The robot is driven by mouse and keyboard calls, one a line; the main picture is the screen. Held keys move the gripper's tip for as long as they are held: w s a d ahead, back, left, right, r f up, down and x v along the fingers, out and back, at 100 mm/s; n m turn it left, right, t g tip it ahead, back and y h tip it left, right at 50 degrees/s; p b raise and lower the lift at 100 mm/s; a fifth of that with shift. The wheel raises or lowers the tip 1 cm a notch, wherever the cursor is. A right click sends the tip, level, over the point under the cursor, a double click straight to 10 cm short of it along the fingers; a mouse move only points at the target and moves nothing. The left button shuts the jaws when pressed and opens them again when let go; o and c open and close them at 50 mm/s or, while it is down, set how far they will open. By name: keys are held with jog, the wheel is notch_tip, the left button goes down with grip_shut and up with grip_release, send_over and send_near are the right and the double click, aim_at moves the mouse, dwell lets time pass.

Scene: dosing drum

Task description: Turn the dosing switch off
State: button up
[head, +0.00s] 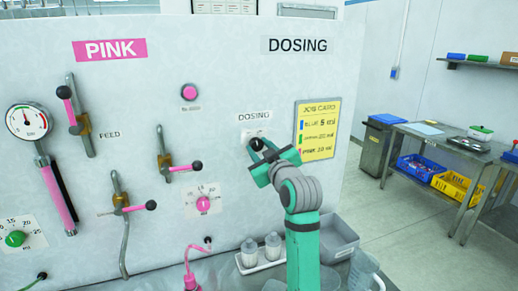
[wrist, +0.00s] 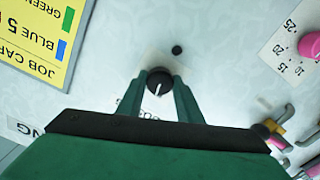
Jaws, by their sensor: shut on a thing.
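The dosing switch is a black round knob with a white pointer line, on a pale plate (head: 249,133) under the DOSING label (head: 254,116) on the white panel. My gripper (head: 258,151) reaches it from the lower right in the head view. In the wrist view the knob (wrist: 159,81) sits between the two green fingertips, and my gripper (wrist: 160,92) is shut on it. The white pointer line shows on its face, tilted slightly in that view. The lettering on the plate is partly hidden by the fingers.
The yellow job card (head: 317,130) is right of the switch. A pink dial (head: 204,204), a pink button (head: 190,92) and black-knobbed valve levers (head: 181,170) are to the left. Below stand white bottles (head: 261,250) on a tray and a grey bin (head: 338,237).

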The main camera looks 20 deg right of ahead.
jog(key=shift+r+n, duration=0.1)
jog(key=shift+n, duration=0.6)
jog(key=shift+d+n, duration=0.25)
jog(key=shift+n, duration=0.25)
jog(key=shift+a+n, duration=0.1)
jog(key=shift+n, duration=0.3)
jog(key=shift+a, duration=0.2)
jog(key=o, duration=1)
jog(key=shift+o, duration=0.2)
jog(key=shift+s, duration=0.1)
